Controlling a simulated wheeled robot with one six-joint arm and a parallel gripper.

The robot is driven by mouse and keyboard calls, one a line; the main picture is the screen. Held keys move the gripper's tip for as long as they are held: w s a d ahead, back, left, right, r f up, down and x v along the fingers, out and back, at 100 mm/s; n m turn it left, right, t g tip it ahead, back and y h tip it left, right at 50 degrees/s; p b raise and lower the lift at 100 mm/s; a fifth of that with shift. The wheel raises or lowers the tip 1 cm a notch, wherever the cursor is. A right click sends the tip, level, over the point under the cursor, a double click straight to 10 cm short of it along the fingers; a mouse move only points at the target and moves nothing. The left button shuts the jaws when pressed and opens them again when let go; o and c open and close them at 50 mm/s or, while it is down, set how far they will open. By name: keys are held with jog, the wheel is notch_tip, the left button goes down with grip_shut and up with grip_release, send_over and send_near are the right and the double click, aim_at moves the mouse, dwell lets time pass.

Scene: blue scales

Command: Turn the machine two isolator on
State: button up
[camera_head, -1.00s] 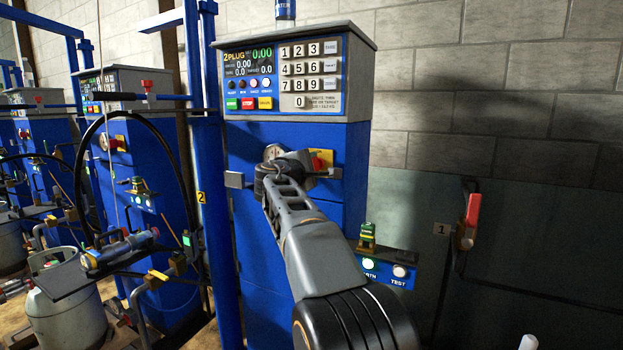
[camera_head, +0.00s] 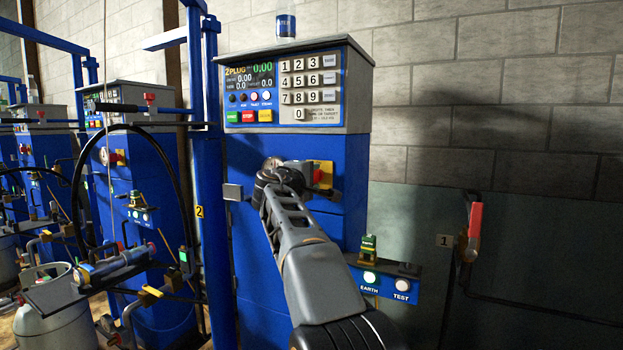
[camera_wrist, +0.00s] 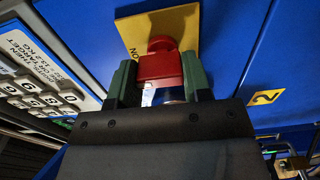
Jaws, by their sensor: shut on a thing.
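The machine two isolator is a red knob (camera_head: 318,175) on a yellow plate (camera_head: 328,167), on the blue front of the machine (camera_head: 240,160) whose display reads 2PLUG. My gripper (camera_head: 300,173) is at the isolator and partly hides it in the head view. In the wrist view, the green-grey fingers of my gripper (camera_wrist: 160,82) stand on both sides of the red knob (camera_wrist: 161,65) and are shut on it. The yellow plate (camera_wrist: 185,28) behind it shows the word ON by its left edge. The knob's exact turn is hard to tell.
The keypad (camera_head: 308,85) and lit display (camera_head: 248,76) are above my gripper. A blue post (camera_head: 212,180) marked 2 stands to the left. A blue box with EARTH and TEST lights (camera_head: 385,282) is at lower right. A red-handled valve (camera_head: 474,222) is on the wall.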

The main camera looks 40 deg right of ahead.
jog(key=o, duration=0.9)
jog(key=shift+a, duration=0.1)
jog(key=b+v, duration=0.1)
jog(key=v, duration=1.2)
jog(key=shift+s+a, duration=0.2)
jog(key=shift+a, duration=0.1)
